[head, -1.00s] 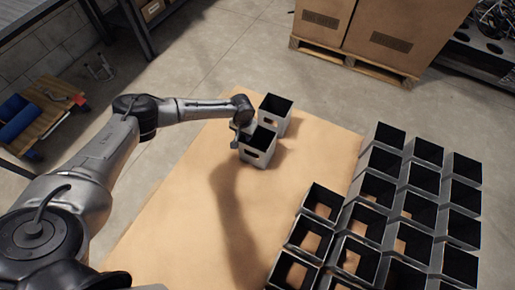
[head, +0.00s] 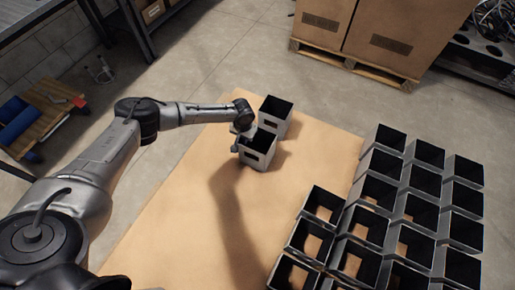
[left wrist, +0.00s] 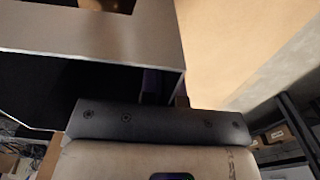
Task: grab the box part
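Two grey open-topped box parts with dark insides stand upright at the far end of the tan table, the nearer box (head: 256,159) and the farther box (head: 272,127). My left gripper (head: 237,146) is at the left rim of the nearer box. In the left wrist view, a box wall (left wrist: 95,35) fills the upper left, and my left gripper (left wrist: 166,98) has its short fingers close to the box's edge. The fingertips are largely hidden, so I cannot tell whether they are closed on the wall. My right gripper is not in view.
Several similar boxes stand in rows (head: 408,205) at the table's right. The middle of the table (head: 180,215) is clear. Large cartons (head: 375,40) on a pallet stand on the floor behind. A low cart (head: 38,110) is at the left.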

